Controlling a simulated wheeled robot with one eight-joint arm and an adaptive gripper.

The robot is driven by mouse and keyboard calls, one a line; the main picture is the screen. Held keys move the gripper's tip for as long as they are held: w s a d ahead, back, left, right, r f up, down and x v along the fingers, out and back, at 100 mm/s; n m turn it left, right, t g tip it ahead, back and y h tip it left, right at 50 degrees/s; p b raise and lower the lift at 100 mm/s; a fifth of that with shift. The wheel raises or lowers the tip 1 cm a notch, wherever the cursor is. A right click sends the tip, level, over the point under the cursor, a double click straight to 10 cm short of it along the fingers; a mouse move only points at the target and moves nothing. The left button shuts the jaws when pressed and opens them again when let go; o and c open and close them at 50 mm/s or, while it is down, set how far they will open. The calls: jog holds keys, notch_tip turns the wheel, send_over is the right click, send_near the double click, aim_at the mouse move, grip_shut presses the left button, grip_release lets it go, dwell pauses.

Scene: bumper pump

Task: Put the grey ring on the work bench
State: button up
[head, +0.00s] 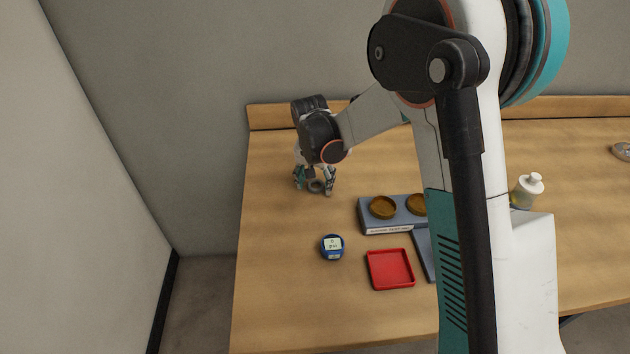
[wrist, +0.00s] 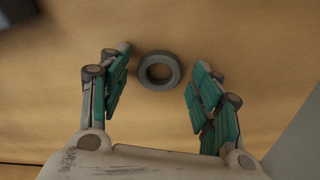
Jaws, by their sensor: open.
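The grey ring (wrist: 175,82) lies flat on the wooden work bench (wrist: 265,65), between and slightly beyond my open fingertips in the wrist view. In the head view the ring (head: 316,186) is at the bench's back left. My gripper (head: 315,188) is over it, pointing down, with a finger on each side. In the wrist view my gripper (wrist: 158,75) has its fingers well apart and nothing between them touches the pads. The bench (head: 275,270) also shows in the head view.
A grey-blue stand (head: 375,222) with round brown pieces sits right of the gripper. A red tray (head: 390,269) and a blue round gauge (head: 332,247) lie in front. A white bottle (head: 528,190) stands farther right. The left front of the bench is clear.

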notch_tip(320, 180, up, 12)
jog(key=s+p, duration=0.2)
jog(key=p, duration=0.2)
jog(key=s+d+r+n+t, duration=0.2)
jog(key=s+d+r, duration=0.6)
jog(key=s+r, duration=0.35)
jog(key=s+d+n+t, duration=0.1)
jog(key=s+d, duration=0.2)
jog(key=s, duration=0.5)
jog(key=s+d+n+t, duration=0.1)
jog(key=s+d+t, duration=0.1)
jog(key=s, duration=0.6)
jog(key=shift+s+d+f+t+y, duration=0.2)
jog(key=shift+d+t+y, duration=0.1)
jog(key=shift+d+y, duration=0.15)
